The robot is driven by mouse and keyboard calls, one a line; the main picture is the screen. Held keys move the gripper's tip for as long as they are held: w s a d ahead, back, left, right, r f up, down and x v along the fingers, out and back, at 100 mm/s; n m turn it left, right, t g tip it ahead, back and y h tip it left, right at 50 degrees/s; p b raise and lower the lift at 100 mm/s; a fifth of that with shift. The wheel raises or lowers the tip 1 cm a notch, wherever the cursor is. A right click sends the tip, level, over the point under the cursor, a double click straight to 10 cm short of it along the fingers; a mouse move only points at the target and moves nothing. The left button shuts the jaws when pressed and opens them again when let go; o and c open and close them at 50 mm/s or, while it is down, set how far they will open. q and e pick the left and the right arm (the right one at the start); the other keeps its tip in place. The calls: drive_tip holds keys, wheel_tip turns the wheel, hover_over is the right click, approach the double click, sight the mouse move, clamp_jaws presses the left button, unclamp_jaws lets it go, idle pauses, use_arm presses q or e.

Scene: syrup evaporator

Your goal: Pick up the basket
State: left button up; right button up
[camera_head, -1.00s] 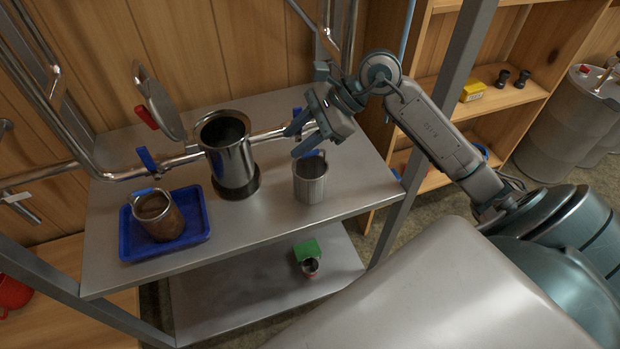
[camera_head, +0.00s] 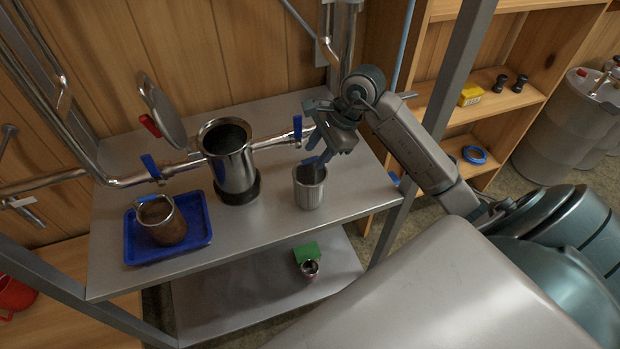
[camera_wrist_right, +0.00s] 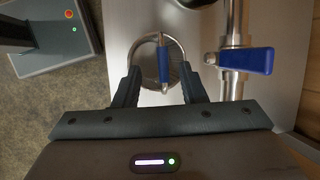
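A grey ribbed metal basket (camera_head: 309,190) stands upright near the right end of the metal table, with a bail handle that has a blue grip. My right gripper (camera_head: 318,157) is just above the basket, pointing down at its handle. In the right wrist view the blue grip (camera_wrist_right: 163,62) lies between the two spread fingers of my right gripper (camera_wrist_right: 160,88), with a gap on each side. The basket's round opening shows below the handle, partly hidden by it. My left gripper is not in view.
A steel pot (camera_head: 230,165) with a raised lid stands left of the basket. A blue tray (camera_head: 200,233) holds a brown-filled container (camera_head: 163,221). A pipe with a blue-handled valve (camera_head: 298,129) runs behind the basket. A metal post (camera_head: 437,110) stands close to my right arm.

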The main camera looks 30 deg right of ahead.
sight(311, 158)
drive_tip(key=p+x, duration=0.2)
drive_tip(key=x, duration=0.1)
drive_tip(key=shift+w, duration=0.2)
drive_tip(key=shift+w+a+f, duration=0.1)
drive_tip(key=shift+a+f, duration=0.1)
drive_tip(key=shift+f, duration=0.4)
clamp_jaws()
